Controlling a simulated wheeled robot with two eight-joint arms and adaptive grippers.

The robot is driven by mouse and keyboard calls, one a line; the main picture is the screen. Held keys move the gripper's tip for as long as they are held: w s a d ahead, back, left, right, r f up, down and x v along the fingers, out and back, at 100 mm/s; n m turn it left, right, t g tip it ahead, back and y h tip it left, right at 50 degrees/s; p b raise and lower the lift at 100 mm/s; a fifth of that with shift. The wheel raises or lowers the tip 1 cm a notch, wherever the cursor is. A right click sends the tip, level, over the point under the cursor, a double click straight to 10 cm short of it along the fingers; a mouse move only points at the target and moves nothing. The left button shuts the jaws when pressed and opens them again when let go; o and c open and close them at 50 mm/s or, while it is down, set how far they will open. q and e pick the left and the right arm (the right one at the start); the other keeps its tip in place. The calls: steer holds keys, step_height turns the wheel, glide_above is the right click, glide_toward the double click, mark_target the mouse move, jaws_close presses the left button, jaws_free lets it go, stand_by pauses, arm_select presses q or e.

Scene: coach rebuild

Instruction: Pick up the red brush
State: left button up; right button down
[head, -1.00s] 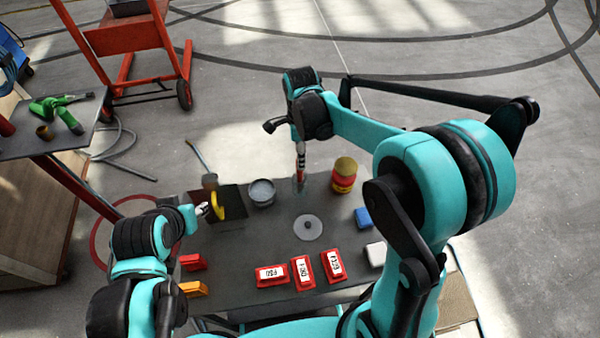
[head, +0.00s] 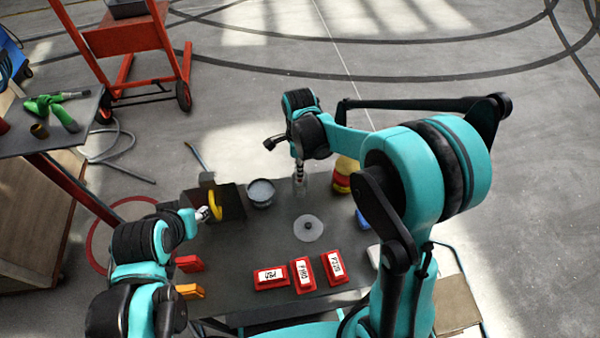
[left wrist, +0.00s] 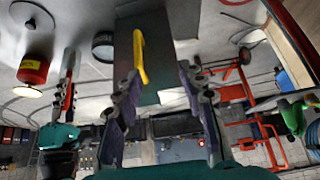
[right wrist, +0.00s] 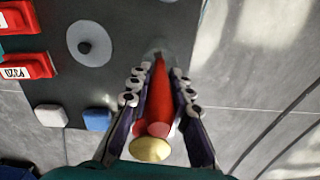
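The red brush (right wrist: 158,92) stands upright between the two fingers of my right gripper (right wrist: 160,78) in the right wrist view. Small gaps seem to show on both sides, so the fingers look open around it. The left wrist view shows the brush (left wrist: 68,98) from the side, between the right gripper's fingers. In the head view the right gripper (head: 299,178) points down over the table, and the brush is mostly hidden there. My left gripper (left wrist: 161,75) is open and empty, facing a yellow handle (left wrist: 140,58) on a dark box.
A red and yellow can (head: 342,180) stands close beside the right gripper. A grey tin (head: 261,192), a pale disc (head: 308,228), labelled red boxes (head: 303,275) and a blue block (head: 362,219) are on the dark table. Bare tabletop (head: 240,245) shows at centre left.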

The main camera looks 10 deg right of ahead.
step_height(320, 180, up, 10)
steer(key=p, duration=0.3)
stand_by(0.3)
stand_by(0.8)
